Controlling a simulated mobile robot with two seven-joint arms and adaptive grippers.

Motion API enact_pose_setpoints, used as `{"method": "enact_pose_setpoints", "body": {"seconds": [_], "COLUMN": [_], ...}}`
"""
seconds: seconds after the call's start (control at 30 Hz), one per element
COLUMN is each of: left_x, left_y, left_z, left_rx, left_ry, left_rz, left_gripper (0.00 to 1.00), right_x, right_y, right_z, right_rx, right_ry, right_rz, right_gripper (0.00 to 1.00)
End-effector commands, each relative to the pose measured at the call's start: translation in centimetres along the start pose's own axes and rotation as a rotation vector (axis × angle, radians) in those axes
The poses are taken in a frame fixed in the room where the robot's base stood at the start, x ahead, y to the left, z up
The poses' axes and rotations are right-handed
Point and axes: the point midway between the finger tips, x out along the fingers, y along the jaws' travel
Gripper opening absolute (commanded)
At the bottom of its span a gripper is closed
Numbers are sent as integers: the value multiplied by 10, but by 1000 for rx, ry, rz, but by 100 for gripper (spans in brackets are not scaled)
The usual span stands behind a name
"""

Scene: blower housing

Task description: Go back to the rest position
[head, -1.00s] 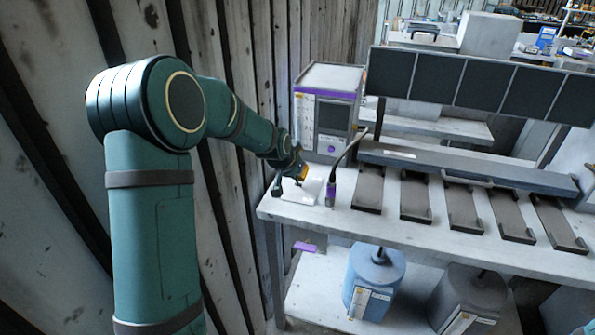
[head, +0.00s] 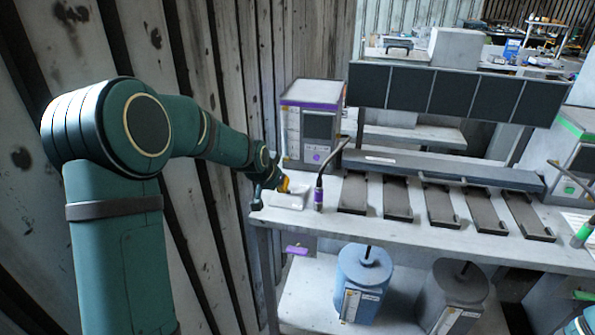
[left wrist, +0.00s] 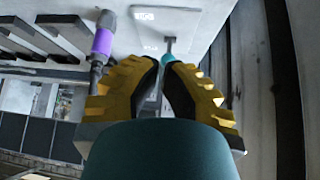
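My left gripper (head: 285,185) is low over the table's left end, beside a small white tray or pad (head: 291,199). In the left wrist view its two yellow fingers (left wrist: 161,64) lean together, tips close. A teal and grey tool (left wrist: 170,50) shows at or just beyond the tips; I cannot tell whether they touch it. A dark upright tool (head: 257,193) shows near the table corner in the head view. My right gripper is not in view.
A purple-trimmed device (head: 310,125) and a purple-handled tool (head: 319,195) stand near the left gripper; the tool also shows in the wrist view (left wrist: 103,40). Several dark trays line the table (head: 400,224). A slatted wall (head: 215,75) is close on the left. Canisters (head: 365,280) stand below.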

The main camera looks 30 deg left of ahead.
Motion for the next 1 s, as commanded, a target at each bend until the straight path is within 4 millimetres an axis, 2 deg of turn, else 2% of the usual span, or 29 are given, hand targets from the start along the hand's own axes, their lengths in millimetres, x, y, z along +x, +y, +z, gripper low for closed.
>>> {"method": "enact_pose_setpoints", "body": {"seconds": [0.17, 0.23, 0.37, 0.47, 0.5, 0.67, 0.8, 0.9, 1.0], "left_x": [1, 7, 31, 56, 64, 82, 76, 64, 52], "left_y": [1, 7, 37, 74, 90, 151, 197, 221, 235], "left_z": [1, 8, 42, 90, 111, 203, 283, 329, 361], "left_rx": [0, -1, -13, -30, -41, -85, -127, -153, -173], "left_ry": [-2, -12, -61, -125, -152, -272, -382, -450, -499], "left_rz": [1, 10, 53, 104, 125, 203, 258, 285, 301], "left_gripper": [0, 0, 0, 0, 0, 0, 0, 0, 0], "right_x": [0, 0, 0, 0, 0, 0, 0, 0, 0], "right_y": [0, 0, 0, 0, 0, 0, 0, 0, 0], "right_z": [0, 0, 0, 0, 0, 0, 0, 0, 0], "right_rx": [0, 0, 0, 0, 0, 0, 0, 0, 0], "right_ry": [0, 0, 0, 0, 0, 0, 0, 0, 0], "right_rz": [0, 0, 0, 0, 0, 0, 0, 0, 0], "right_gripper": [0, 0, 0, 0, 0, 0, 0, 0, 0]}}
